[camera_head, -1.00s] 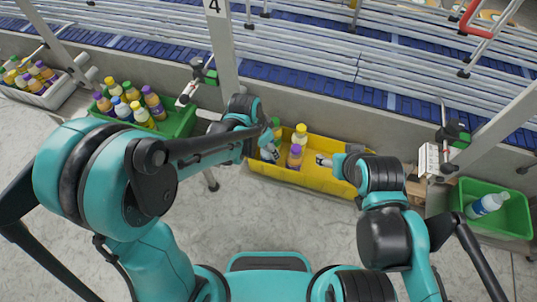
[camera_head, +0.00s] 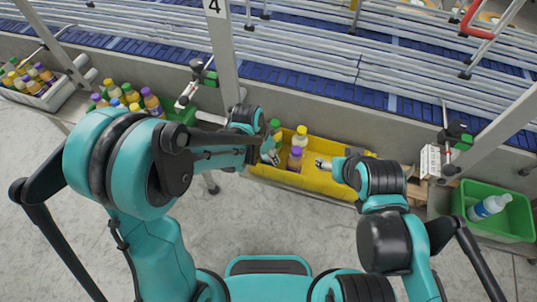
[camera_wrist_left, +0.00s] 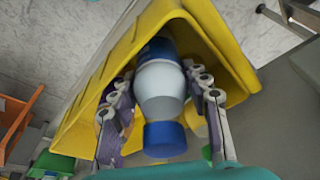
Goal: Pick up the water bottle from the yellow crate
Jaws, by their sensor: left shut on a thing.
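The yellow crate (camera_head: 310,180) stands against the conveyor's low wall. In the left wrist view, the water bottle (camera_wrist_left: 161,92), pale with a blue cap (camera_wrist_left: 164,138), lies between the fingers of my left gripper (camera_wrist_left: 163,115), which is shut on it. The crate's yellow wall (camera_wrist_left: 95,85) surrounds it in that view. In the head view my left gripper (camera_head: 270,157) is at the crate's left end, and the bottle is mostly hidden by it. My right gripper (camera_head: 323,163) is over the crate's right part; its opening is too small to tell.
A purple-capped bottle (camera_head: 295,159), a yellow-capped bottle (camera_head: 301,137) and a green-capped bottle (camera_head: 275,127) stand in the crate close to my left gripper. Another green crate with bottles is partly behind my left arm.

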